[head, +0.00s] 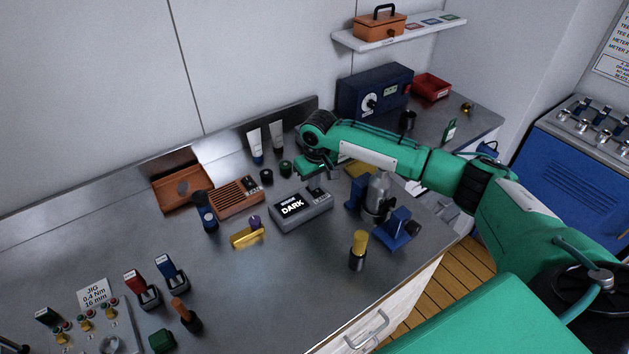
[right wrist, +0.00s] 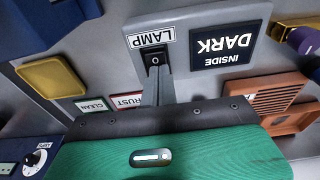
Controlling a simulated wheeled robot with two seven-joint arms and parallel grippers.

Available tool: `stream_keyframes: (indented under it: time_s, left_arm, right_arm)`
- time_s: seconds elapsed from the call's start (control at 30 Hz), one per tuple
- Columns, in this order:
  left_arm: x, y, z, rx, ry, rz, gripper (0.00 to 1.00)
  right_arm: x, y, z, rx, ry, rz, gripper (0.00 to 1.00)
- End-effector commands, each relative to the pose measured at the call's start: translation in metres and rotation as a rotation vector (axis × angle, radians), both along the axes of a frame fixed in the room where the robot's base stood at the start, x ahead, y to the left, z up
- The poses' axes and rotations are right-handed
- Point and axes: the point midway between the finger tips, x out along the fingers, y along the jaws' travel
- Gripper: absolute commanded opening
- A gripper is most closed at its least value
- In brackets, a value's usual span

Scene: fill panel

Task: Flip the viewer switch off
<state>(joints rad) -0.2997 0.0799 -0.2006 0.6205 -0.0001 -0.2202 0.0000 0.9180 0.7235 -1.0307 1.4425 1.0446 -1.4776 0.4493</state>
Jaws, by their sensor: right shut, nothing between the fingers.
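The viewer (head: 302,213) is a grey box on the metal bench, and its screen reads INSIDE DARK. In the right wrist view the viewer (right wrist: 189,62) appears upside down, with a black switch (right wrist: 154,55) beside the LAMP label. An "O" mark shows on the switch. My right gripper (head: 318,188) is over the viewer's switch end. In the right wrist view its fingers (right wrist: 155,75) are shut, empty, with tips at the lower edge of the switch. I cannot tell whether they touch it. My left gripper is not in view.
An orange radio-like box (head: 236,198) stands left of the viewer. A blue vise-like fixture (head: 400,231) with a grey part and a yellow-topped bottle (head: 358,250) stand to the right. A yellow block (head: 247,236) lies in front.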

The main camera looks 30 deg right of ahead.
Motion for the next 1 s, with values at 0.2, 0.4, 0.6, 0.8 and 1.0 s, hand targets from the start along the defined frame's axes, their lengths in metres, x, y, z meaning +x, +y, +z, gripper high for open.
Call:
stream_keyframes:
  time_s: [0.2,0.4,0.6,0.8,1.0]
  left_arm:
    - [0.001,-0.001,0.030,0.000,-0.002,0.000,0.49]
    - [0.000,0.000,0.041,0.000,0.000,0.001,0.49]
    - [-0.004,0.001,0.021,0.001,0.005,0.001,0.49]
    - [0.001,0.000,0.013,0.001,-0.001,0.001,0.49]
    - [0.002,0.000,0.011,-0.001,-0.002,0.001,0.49]
  right_arm:
    - [0.002,-0.004,0.028,0.001,-0.003,-0.001,0.00]
    - [0.003,-0.008,0.047,0.001,-0.007,-0.001,0.00]
    - [-0.002,-0.008,0.093,0.000,-0.010,0.000,0.00]
    - [-0.006,-0.009,0.126,0.000,-0.007,0.000,0.00]
    - [-0.008,-0.009,0.139,0.000,-0.005,-0.001,0.00]
